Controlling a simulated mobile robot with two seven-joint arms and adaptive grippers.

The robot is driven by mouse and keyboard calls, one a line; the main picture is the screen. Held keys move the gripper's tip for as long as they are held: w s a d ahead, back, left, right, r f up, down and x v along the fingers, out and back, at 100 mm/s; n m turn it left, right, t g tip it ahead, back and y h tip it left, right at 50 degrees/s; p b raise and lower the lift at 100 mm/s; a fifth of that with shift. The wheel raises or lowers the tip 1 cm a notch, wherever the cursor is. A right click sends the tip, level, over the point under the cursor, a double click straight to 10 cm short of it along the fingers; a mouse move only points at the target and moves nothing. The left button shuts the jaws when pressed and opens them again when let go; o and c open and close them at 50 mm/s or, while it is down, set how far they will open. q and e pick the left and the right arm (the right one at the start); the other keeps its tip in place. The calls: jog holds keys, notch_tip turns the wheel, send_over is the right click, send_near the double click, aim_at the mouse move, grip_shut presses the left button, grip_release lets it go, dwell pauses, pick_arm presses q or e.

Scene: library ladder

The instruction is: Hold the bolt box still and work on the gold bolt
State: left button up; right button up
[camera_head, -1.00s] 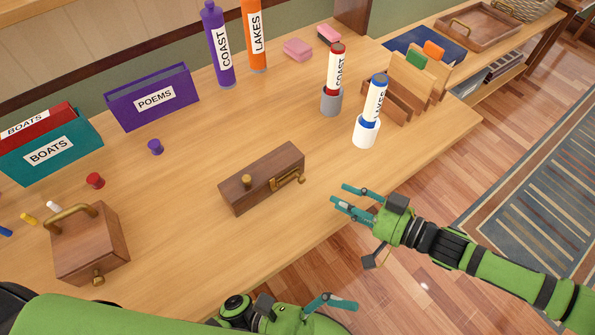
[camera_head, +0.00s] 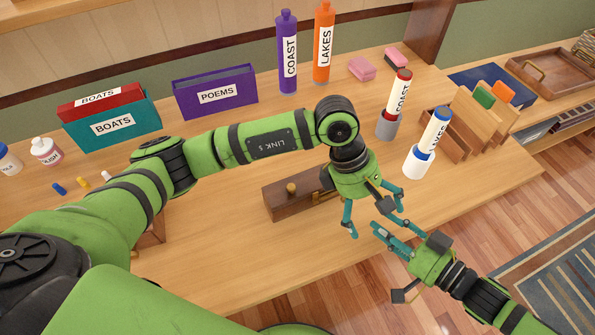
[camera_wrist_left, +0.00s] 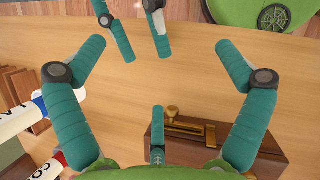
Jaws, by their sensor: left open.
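The bolt box is a dark brown wooden box (camera_head: 284,203) on the table, with a brass knob (camera_head: 291,187) on top. My left arm hides its right part in the head view. The gold bolt (camera_wrist_left: 190,127) shows on the box (camera_wrist_left: 268,152) in the left wrist view, close to one finger of my left gripper. My left gripper (camera_head: 375,222) is open and empty, beside the box's right end. My right gripper (camera_head: 377,215) has its fingers apart and empty near the table's front edge, very close to the left gripper's fingers; it also shows in the left wrist view (camera_wrist_left: 142,45).
A white holder with a blue-capped tube (camera_head: 420,160) and a grey holder with a red-capped tube (camera_head: 390,120) stand to the right. A POEMS box (camera_head: 215,92) and tall bottles (camera_head: 288,50) are at the back.

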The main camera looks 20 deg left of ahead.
aim_at(287, 192)
pick_arm(q)
jog(key=w+a+r+n+t+y, duration=0.3)
jog(key=w+a+n, duration=0.2)
jog(key=w+a, duration=0.15)
jog(key=a+n, duration=0.1)
jog(key=a, duration=0.1)
jog(key=a+n+y, duration=0.1)
jog(key=a, duration=0.1)
jog(key=a+n, duration=0.1)
jog(key=a, duration=0.1)
jog(key=shift+a+f+n, duration=0.1)
jog(key=shift+f+n, duration=0.3)
jog(key=s+a+n, duration=0.1)
jog(key=s+a+f+n+g, duration=0.1)
jog(key=a, duration=0.1)
jog(key=s+a+n+y, duration=0.1)
jog(key=s+a, duration=0.1)
jog(key=shift+a+f+g, duration=0.1)
jog(key=shift+f+g, duration=0.2)
jog(key=shift+s+a+f+n, duration=0.2)
jog(key=shift+n, duration=0.2)
jog(key=shift+f, duration=3.45)
